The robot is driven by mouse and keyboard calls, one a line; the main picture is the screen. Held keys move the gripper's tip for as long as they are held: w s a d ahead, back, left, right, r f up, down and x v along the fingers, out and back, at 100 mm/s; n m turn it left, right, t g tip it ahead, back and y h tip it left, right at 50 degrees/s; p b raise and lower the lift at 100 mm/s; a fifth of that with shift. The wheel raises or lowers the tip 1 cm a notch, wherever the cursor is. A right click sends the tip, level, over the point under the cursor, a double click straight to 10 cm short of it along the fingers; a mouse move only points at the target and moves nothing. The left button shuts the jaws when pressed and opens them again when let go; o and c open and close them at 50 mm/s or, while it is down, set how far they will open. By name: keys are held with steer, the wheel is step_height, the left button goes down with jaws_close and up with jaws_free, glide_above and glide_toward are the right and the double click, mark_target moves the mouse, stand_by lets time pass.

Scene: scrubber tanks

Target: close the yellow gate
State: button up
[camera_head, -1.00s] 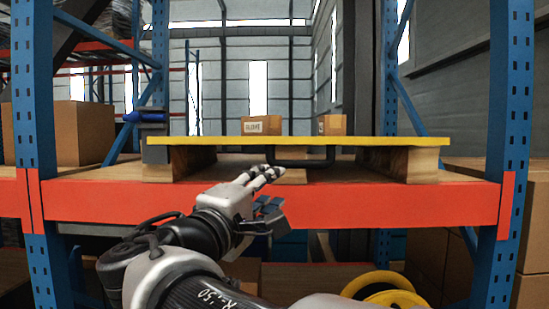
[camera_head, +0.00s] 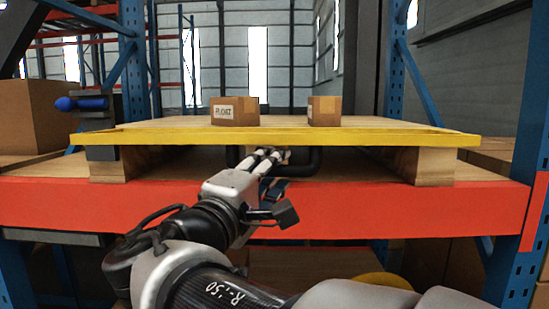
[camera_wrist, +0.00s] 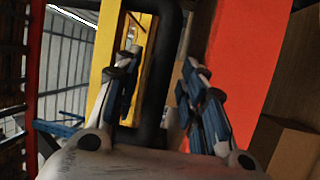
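The yellow gate (camera_head: 380,138) shows in the head view as a long, thin, level yellow strip along the front of the wooden deck. A black handle (camera_head: 312,163) hangs below its middle. My gripper (camera_head: 272,157) reaches up to the handle, its fingers overlapping it. In the wrist view the fingers (camera_wrist: 165,95) are apart, with the black handle bar (camera_wrist: 158,70) running between them and the yellow gate (camera_wrist: 200,45) behind. I cannot tell whether either finger touches the bar. A blue-handled lever (camera_head: 80,103) sits on a grey block at the gate's left end.
Two small cardboard boxes (camera_head: 235,111) (camera_head: 324,111) stand on the deck behind the gate. A red beam (camera_head: 400,210) runs below, close to my gripper. Blue uprights (camera_head: 531,150) stand at the sides. A large box (camera_head: 35,115) is at left.

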steer(key=shift+w+d+r, duration=0.1)
steer(key=shift+w, duration=0.15)
steer(key=shift+s, duration=0.1)
steer(key=shift+c, duration=0.8)
jaws_close()
